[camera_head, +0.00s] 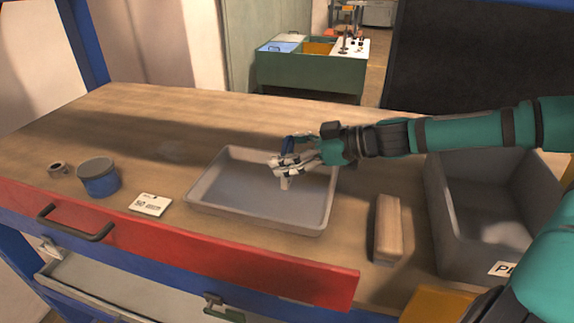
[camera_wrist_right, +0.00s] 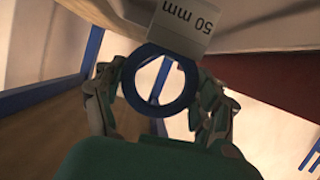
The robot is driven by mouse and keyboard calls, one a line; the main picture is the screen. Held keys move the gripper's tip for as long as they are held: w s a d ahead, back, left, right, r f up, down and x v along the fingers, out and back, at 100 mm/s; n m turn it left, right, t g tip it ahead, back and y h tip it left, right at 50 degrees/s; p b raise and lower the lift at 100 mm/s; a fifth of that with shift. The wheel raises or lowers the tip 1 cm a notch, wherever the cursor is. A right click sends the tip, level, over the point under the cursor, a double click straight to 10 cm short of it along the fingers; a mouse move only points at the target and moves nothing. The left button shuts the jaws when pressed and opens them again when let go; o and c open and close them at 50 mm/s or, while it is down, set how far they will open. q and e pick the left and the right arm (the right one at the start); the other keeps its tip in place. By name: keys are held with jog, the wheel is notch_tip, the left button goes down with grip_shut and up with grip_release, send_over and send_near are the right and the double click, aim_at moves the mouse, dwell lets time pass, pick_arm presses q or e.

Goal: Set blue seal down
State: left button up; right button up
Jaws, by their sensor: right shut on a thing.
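The blue seal is a ring (camera_wrist_right: 127,85) with a white tag marked "50 mm" (camera_wrist_right: 188,18), seen in the right wrist view between the two fingers. My right gripper (camera_head: 284,163) is shut on it and holds it above the shallow grey tray (camera_head: 232,214) in the head view. There, a little of the blue seal (camera_head: 289,140) shows behind the fingers, and the white tag hangs just below them. The gap between seal and tray floor is hard to judge. My left gripper is not in view.
A white card marked 50 (camera_head: 150,205), a blue round container (camera_head: 98,178) and a small brown ring (camera_head: 58,168) are left of the tray. A wooden block (camera_head: 388,228) and a deep grey bin (camera_head: 442,215) are on the right. The tray's visible floor looks empty.

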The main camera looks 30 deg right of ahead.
jog(key=shift+w+f, duration=0.15)
jog(key=shift+f, duration=0.15)
notch_tip(320, 180, down, 2)
jog(key=shift+f, duration=0.1)
jog(key=shift+s+f, duration=0.2)
jog(key=shift+f, duration=0.05)
jog(key=shift+w+f, duration=0.1)
jog(key=shift+f, duration=0.1)
jog(key=o, duration=1.2)
jog(key=shift+c, duration=0.2)
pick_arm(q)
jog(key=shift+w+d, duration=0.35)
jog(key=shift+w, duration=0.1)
